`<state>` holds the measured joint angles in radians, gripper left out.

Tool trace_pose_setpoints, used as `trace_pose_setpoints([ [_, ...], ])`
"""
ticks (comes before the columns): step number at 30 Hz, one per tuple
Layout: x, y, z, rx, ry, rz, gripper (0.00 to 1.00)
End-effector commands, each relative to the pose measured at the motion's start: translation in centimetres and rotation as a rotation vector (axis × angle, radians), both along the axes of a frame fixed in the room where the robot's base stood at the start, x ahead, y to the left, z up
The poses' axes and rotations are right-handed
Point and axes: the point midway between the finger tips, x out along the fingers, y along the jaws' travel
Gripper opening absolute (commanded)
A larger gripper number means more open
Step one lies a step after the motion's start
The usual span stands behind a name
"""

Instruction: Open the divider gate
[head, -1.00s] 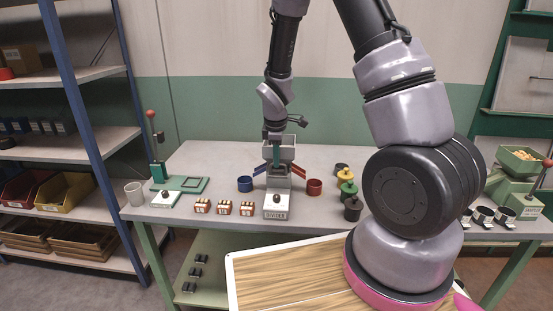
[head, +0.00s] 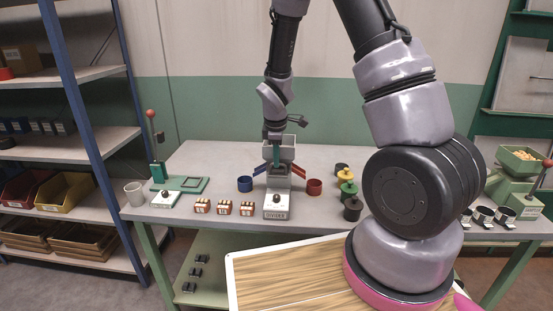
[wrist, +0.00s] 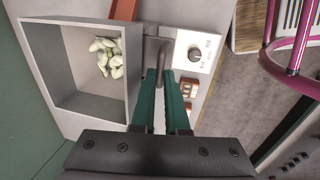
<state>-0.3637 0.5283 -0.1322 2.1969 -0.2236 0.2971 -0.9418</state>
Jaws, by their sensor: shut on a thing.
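The grey divider (head: 277,205) stands on the bench with a blue chute on its left and a red chute on its right. Its square hopper (wrist: 41,72) holds a small heap of pale nuts (wrist: 108,57) in the wrist view. My gripper (wrist: 160,100) points down at the divider, beside the hopper. Its green fingers are shut on a grey bar-like gate handle (wrist: 161,58). The gate itself is hidden, so I cannot tell its position. In the head view my gripper (head: 276,155) partly covers the hopper.
A blue cup (head: 245,184) and a red cup (head: 314,187) stand at the chute ends. A green press (head: 159,170) is further left.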

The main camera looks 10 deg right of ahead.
Motion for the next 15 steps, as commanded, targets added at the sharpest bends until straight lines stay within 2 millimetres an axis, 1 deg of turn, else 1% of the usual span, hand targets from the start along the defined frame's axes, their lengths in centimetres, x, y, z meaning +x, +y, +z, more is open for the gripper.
trace_pose_setpoints([
  [6,0.0,0.1,0.1,0.000,-0.002,0.000,0.00],
  [8,-0.6,0.3,0.1,0.000,-0.002,0.002,0.00],
  [12,-2.7,0.9,0.1,-0.001,-0.001,0.002,0.00],
  [15,-3.3,1.1,0.1,0.000,-0.002,0.001,0.00],
])
